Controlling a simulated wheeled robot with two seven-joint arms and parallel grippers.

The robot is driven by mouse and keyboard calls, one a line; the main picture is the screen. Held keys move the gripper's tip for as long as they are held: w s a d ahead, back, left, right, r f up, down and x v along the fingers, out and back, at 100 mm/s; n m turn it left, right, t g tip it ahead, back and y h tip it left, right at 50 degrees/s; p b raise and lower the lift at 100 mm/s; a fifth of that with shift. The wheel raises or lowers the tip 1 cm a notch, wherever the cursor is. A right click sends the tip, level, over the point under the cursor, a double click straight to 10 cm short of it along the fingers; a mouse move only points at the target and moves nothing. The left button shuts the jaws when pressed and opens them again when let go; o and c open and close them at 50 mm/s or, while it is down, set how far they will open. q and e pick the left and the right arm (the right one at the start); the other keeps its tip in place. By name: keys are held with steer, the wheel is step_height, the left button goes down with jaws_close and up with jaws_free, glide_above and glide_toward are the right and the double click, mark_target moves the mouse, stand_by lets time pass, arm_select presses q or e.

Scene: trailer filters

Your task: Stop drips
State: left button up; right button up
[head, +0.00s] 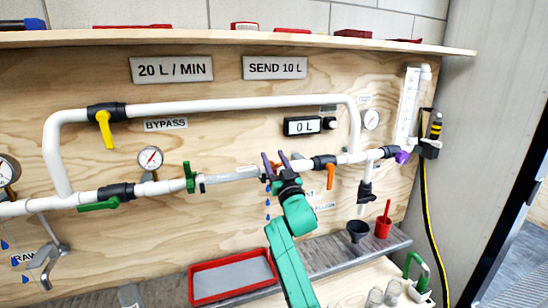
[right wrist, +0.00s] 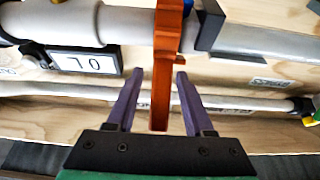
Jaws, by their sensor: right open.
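My right gripper (head: 275,158), with purple fingers, is open in front of the pipe at the right end of the grey filter section (head: 232,175). In the right wrist view an orange-red handle (right wrist: 168,60) stands between my open fingers (right wrist: 153,85), with gaps beside it. Blue drops (head: 267,203) fall below the pipe there. More blue drops (head: 14,262) show at the far left near a grey drain fitting (head: 47,262). A green handle (head: 189,177) stands upright at the filter's left end. An orange lever (head: 331,176) hangs down at the right. My left gripper is not in view.
The bypass pipe (head: 230,107) has a yellow lever (head: 104,130) pointing down. A green lever (head: 98,204) lies along the lower pipe. A red tray (head: 232,294), black funnel (head: 357,231) and red cup (head: 383,226) are below.

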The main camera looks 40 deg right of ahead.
jaws_close()
stand_by(1.4)
